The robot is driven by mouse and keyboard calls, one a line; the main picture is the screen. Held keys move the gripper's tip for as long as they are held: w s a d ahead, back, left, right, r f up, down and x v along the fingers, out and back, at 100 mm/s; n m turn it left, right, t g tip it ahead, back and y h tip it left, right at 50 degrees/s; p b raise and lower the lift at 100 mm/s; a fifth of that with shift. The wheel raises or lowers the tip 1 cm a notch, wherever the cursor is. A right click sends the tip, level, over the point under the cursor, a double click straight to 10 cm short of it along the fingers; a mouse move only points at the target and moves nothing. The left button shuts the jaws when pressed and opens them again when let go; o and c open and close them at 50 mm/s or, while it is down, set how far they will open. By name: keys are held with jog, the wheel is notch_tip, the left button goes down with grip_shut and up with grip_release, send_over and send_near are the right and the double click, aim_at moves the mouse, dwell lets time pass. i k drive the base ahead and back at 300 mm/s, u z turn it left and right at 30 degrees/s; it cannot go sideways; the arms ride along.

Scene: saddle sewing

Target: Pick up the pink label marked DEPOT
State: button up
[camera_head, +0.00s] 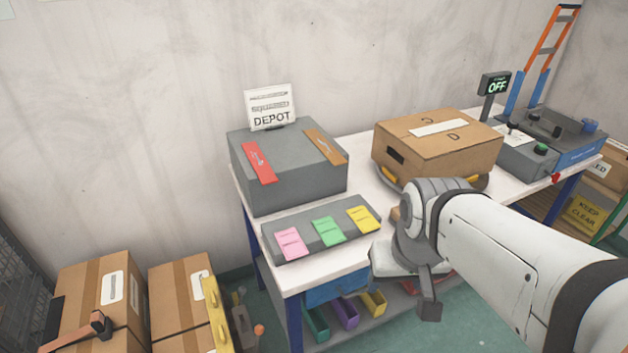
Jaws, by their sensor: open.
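The pink label (291,243) lies at the left end of a sloped grey holder (272,223) near the table's front left edge. Its print is too small to read. A green label (329,230) and a yellow label (363,219) lie to its right on the same holder. The word DEPOT shows on a white card (270,107) standing on the grey block behind. My gripper (412,279) is open, to the right of the labels and apart from them. Its fingers are only partly visible.
The grey block (290,190) with a red and an orange strip stands behind the holder. A cardboard carton (435,147) stands right of it, beside my arm. Coloured bins (345,310) sit below the tabletop. More cartons (105,290) stand at lower left.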

aim_at(292, 245)
jog(key=u, duration=2.95)
jog(key=k, duration=0.95)
jog(key=z, duration=1.65)
jog(key=i, duration=0.9)
jog(key=u, duration=0.05)
